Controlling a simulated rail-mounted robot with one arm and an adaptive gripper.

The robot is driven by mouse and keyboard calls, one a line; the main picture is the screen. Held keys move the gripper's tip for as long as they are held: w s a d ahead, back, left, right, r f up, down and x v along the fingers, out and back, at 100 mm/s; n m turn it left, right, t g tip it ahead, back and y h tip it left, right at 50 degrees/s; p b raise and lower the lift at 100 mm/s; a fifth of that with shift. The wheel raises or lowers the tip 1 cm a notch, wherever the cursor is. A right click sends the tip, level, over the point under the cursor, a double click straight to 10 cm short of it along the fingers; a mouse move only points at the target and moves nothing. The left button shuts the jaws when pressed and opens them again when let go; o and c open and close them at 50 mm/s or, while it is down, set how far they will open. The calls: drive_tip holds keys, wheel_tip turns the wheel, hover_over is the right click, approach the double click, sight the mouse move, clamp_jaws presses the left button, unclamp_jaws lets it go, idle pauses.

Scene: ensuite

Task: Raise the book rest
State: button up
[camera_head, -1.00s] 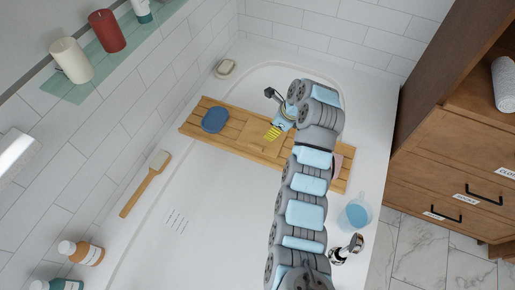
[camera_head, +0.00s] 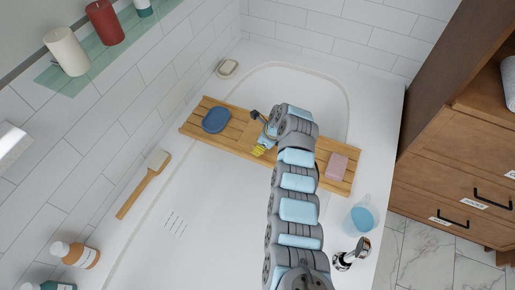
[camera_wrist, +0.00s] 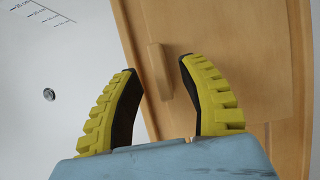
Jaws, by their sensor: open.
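The wooden bath caddy (camera_head: 332,184) lies across the tub. Its book rest (camera_head: 246,132) appears as a flat, lowered panel in the middle, partly hidden by my gripper (camera_head: 259,150). In the wrist view, the smooth wooden panel (camera_wrist: 225,30) has a small raised tab (camera_wrist: 160,70) at its edge. My gripper (camera_wrist: 157,68), with yellow fingers and dark pads, is open. The tab appears between and just beyond the fingertips; I cannot tell whether they touch it.
A blue round dish (camera_head: 215,120) sits on the caddy's left part and a pink block (camera_head: 337,166) on its right.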

drive_tip(key=shift+x, duration=0.85)
clamp_jaws()
